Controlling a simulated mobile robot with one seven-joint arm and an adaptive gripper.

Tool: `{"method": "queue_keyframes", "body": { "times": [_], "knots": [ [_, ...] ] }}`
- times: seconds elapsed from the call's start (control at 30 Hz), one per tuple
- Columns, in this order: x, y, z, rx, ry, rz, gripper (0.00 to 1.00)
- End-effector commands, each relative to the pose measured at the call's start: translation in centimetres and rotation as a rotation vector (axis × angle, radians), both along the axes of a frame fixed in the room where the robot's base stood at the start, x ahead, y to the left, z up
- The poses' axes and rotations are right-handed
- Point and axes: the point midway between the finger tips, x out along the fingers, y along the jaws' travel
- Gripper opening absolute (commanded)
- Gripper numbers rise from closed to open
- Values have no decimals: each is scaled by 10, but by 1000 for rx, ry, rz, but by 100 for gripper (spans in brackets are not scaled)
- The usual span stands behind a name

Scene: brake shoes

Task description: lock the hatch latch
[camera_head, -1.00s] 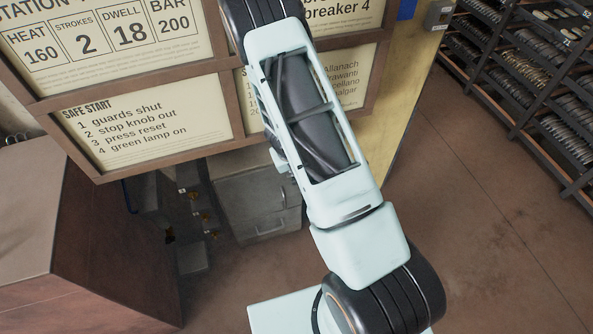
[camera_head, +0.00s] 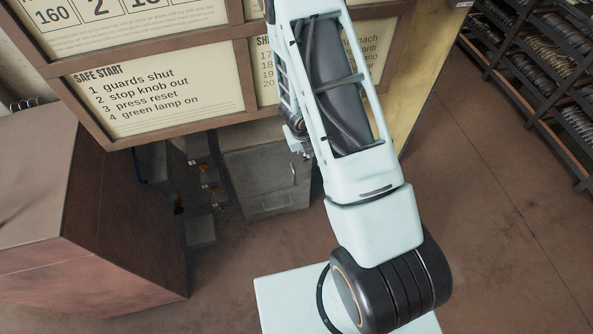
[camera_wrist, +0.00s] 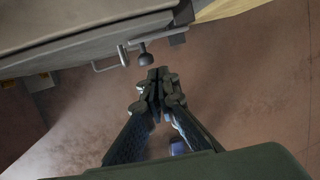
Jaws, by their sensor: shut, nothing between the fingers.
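In the wrist view my gripper (camera_wrist: 158,80) is shut and empty, with its fingertips close together. The fingertips look apart from the knob, though depth is hard to judge. A thin metal bar handle (camera_wrist: 108,62) is left of the knob. I cannot tell for certain which part is the latch. In the head view a grey cabinet with a handle (camera_head: 264,190) stands below the signs; my arm hides most of my gripper there.
Framed sign boards (camera_head: 150,90) hang above the cabinet. A large brown box (camera_head: 100,225) stands at left, with small dark boxes (camera_head: 200,185) beside the cabinet. Racks of parts (camera_head: 535,75) stand at far right. Floor (camera_head: 480,230) is clear on the right.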

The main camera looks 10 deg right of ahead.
Motion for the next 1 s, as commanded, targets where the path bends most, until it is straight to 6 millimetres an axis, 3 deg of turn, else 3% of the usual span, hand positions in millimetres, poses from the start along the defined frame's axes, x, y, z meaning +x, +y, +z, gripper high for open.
{"method": "queue_keyframes", "body": {
  "times": [0.5, 1.0],
  "knots": [
    [-67, 59, 1, 0, -2, 4, 0],
    [-78, 68, 2, -1, -4, 2, 0]
  ]
}}
